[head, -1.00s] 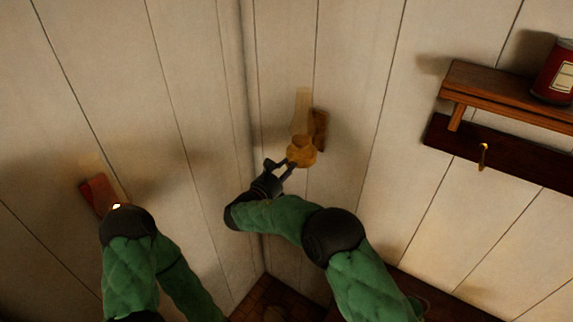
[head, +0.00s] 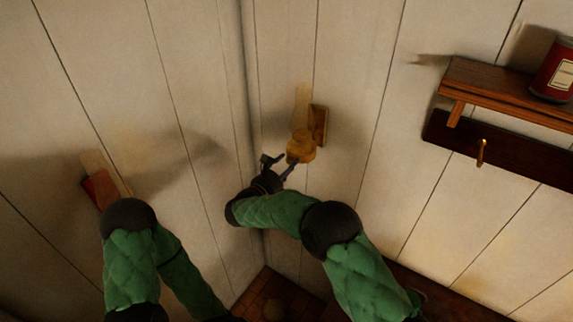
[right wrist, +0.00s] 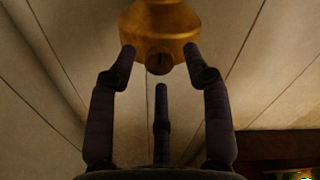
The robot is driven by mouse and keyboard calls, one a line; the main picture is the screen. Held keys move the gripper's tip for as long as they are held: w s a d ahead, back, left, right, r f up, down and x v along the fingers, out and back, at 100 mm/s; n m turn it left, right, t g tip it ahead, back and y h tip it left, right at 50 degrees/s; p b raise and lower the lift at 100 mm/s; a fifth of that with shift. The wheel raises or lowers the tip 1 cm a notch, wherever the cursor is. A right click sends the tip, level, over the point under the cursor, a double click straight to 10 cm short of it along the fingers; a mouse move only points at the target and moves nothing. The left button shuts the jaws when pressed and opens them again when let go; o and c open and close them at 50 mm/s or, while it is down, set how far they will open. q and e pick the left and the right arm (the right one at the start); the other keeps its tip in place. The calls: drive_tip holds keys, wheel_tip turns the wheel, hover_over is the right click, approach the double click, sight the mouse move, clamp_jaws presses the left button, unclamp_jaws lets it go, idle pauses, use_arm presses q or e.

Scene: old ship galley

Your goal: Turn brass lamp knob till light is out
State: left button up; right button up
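The brass lamp (head: 300,148) hangs on a wooden wall bracket (head: 319,124) just right of the room corner. Its pale glass chimney (head: 301,103) stands above the font, and I see no bright flame in it. The right wrist view shows the brass font (right wrist: 160,25) with a small round knob (right wrist: 158,64) and a dark slot in its face. My right gripper (head: 278,164) is at the lamp's lower left. In the right wrist view my right gripper (right wrist: 162,62) has its fingers spread on both sides of the knob, apart from it.
A wooden shelf (head: 505,88) with a red tin (head: 553,70) juts out at the upper right, above a dark board with a brass hook (head: 481,152). The wall between lamp and shelf is bare.

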drive_tip(key=shift+r, duration=0.2)
drive_tip(key=shift+s+a, duration=0.2)
drive_tip(key=v, duration=1.1)
drive_tip(key=shift+s, duration=0.2)
drive_tip(key=shift+a+f, duration=0.1)
drive_tip(key=shift+f, duration=0.05)
